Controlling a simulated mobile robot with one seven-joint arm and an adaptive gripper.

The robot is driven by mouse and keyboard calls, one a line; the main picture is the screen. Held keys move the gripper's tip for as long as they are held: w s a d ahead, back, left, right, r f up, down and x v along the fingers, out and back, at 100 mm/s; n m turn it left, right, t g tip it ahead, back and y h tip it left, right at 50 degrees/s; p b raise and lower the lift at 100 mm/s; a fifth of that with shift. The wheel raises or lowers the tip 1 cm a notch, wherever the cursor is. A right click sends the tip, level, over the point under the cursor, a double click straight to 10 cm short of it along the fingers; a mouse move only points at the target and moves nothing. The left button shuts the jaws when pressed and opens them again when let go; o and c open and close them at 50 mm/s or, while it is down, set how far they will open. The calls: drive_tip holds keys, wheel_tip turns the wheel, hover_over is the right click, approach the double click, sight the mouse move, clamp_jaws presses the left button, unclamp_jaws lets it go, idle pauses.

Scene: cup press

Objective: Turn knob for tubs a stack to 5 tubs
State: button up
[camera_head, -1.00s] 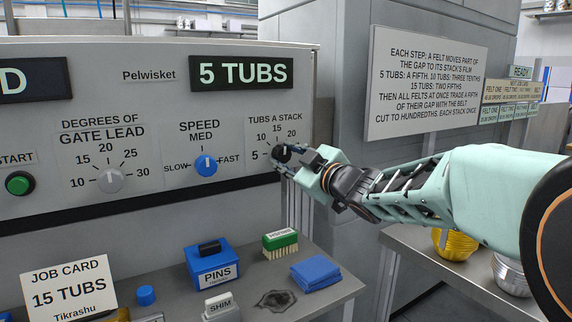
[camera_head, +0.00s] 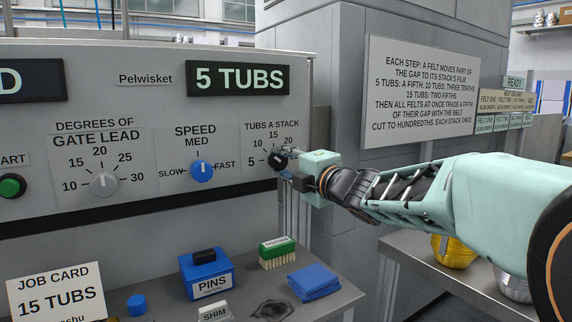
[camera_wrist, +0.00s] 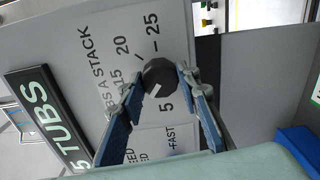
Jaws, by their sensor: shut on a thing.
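The black tubs-a-stack knob (camera_head: 278,161) is on the right end of the grey machine panel. My gripper (camera_head: 287,156) is at it, and in the wrist view the fingers (camera_wrist: 160,80) stand on both sides of the knob (camera_wrist: 160,73), shut on it. The knob's white mark points to the low side of its scale, near the 5; a finger covers the 10 in the wrist view. The display (camera_head: 238,78) above reads 5 TUBS. It also shows in the wrist view (camera_wrist: 45,118). A job card (camera_head: 57,292) on the bench reads 15 TUBS.
The blue speed knob (camera_head: 201,171) and the grey gate lead knob (camera_head: 104,184) sit left on the panel. Below are a blue PINS box (camera_head: 207,275), a green brush (camera_head: 277,252) and a blue cloth (camera_head: 314,282). A wall sign (camera_head: 424,95) stands behind my arm.

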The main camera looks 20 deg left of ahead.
drive_tip(key=n, duration=0.3)
drive_tip(key=shift+n, duration=2.6)
drive_tip(key=o, duration=1.2)
drive_tip(key=shift+c, duration=0.2)
drive_tip(key=v, duration=0.7)
drive_tip(key=shift+s+d, duration=0.2)
